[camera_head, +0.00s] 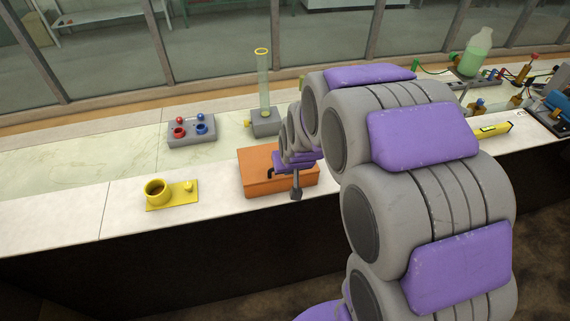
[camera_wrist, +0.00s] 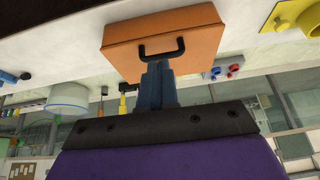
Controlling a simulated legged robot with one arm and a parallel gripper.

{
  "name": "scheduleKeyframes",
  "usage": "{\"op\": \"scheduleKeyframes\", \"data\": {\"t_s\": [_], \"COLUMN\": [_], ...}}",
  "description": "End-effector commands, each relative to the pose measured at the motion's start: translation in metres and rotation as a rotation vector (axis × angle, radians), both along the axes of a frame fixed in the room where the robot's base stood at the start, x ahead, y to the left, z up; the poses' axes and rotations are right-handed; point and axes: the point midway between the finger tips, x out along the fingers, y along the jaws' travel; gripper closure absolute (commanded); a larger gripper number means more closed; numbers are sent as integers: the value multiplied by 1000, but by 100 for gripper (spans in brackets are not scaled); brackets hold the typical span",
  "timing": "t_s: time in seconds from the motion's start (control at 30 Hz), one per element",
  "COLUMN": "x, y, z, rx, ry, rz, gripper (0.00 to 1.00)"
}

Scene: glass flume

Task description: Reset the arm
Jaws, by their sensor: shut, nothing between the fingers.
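My arm, grey with purple pads, reaches from the lower right of the head view over the counter. My gripper (camera_head: 296,190) is at the front of an orange case (camera_head: 263,171), partly in front of it. In the wrist view my gripper (camera_wrist: 157,66) is shut, its fingers together and pointing at the black handle (camera_wrist: 161,50) of the orange case (camera_wrist: 190,33). The fingertips overlap the handle in the picture. I cannot tell whether they touch it. Nothing shows between the fingers.
A yellow holder (camera_head: 172,194) stands left of the case. Behind are a grey block with red and blue parts (camera_head: 191,130) and a clear tube on a base (camera_head: 263,88). A yellow tool (camera_head: 492,130) and a green bottle (camera_head: 476,52) are at the right. The front left counter is clear.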

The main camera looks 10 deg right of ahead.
Motion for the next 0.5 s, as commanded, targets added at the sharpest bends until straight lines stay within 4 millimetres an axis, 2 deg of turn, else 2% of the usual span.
{"op": "scheduleKeyframes", "data": {"t_s": [0.1, 0.43, 0.5], "x": [-12, -31, -42], "y": [0, 0, 1], "z": [10, 19, 20], "rx": [0, 0, 1], "ry": [-3, 5, 27], "rz": [0, 0, 2], "gripper": [100, 100, 100]}}
